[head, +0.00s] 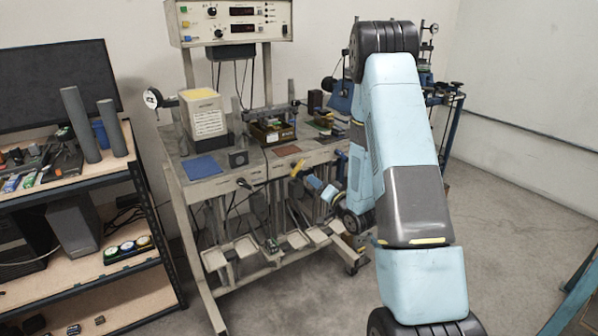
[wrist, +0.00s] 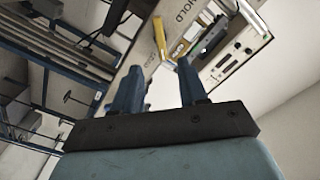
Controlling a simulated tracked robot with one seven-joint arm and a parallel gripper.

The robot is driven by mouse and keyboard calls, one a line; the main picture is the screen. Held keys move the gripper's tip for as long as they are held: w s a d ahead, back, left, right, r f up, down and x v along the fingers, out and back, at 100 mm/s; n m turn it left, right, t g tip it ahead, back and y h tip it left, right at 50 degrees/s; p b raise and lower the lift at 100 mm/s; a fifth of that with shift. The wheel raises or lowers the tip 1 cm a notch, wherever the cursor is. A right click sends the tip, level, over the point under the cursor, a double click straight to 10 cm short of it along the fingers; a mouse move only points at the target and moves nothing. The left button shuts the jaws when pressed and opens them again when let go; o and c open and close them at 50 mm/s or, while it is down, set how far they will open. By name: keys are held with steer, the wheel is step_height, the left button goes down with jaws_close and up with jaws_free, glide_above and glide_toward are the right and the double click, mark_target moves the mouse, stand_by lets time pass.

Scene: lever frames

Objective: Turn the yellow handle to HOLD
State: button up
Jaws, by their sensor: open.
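The yellow handle (head: 297,168) shows in the head view at the front of the workbench, just past the tip of my gripper (head: 314,183). In the wrist view the yellow handle (wrist: 160,38) lies beyond the fingertips. The word HOLD (wrist: 183,17) is printed on the pale panel up and to the right of it. My gripper (wrist: 158,70) also shows in the wrist view, its two blue fingers apart with nothing between them. The handle looks clear of the fingers; the exact gap cannot be told.
The metal workbench (head: 233,180) carries a yellow-topped box (head: 203,112), a blue mat (head: 201,167) and fixtures. Pale trays (head: 243,246) sit low at its front. A shelf unit (head: 75,180) stands at the left. The floor at the right is mostly clear.

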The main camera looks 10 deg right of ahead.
mark_target(299, 170)
steer(key=x, duration=1.1)
steer(key=shift+w+a, duration=0.1)
steer(key=shift+w, duration=0.2)
steer(key=shift+c, duration=0.3)
steer(key=shift+f, duration=0.1)
jaws_close()
